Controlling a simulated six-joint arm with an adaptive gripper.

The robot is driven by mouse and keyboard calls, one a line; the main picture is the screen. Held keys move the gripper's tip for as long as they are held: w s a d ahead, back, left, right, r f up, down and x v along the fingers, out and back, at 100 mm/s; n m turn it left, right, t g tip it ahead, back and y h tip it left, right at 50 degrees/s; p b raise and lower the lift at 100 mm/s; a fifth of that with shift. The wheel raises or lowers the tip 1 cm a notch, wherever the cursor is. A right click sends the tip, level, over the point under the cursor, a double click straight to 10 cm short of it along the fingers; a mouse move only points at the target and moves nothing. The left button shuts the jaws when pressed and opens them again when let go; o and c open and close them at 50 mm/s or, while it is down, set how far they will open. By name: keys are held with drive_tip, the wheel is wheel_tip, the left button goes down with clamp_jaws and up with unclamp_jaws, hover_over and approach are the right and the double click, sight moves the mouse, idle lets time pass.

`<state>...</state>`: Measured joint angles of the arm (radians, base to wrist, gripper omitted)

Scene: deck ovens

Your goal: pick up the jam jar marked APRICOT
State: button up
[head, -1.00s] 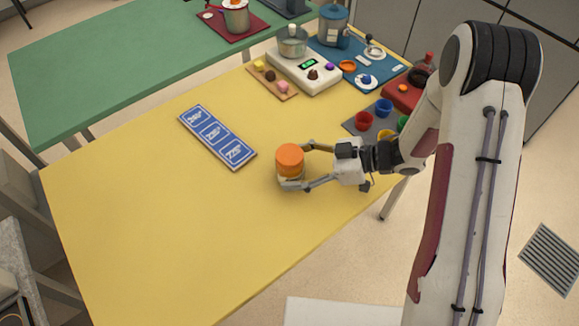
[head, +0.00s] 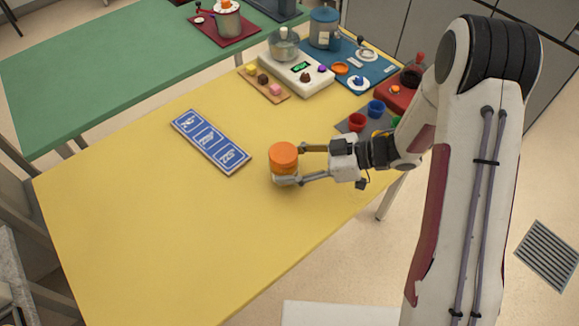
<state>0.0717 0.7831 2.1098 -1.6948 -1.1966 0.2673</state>
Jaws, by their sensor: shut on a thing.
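A jar with an orange lid (head: 284,156) is upright over the yellow table, right of the blue sign board. No APRICOT marking can be read on it from here. My gripper (head: 285,172) reaches in from the right, with one finger on the far side of the jar and one on the near side. It is shut on the jar, below the lid. The jar's lower body is partly hidden by the near finger. Whether its base is clear of the tabletop is hard to tell.
A blue board (head: 210,141) with white-framed panels lies left of the jar. Behind are a white scale (head: 300,76), a wooden board (head: 264,84) with small pieces, a blue mat (head: 381,74) and a grey mat (head: 345,128) with coloured cups. The yellow table's front left (head: 130,250) is clear.

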sight(289, 153)
drive_tip(key=shift+r, duration=4.1)
drive_tip(key=shift+a, duration=0.1)
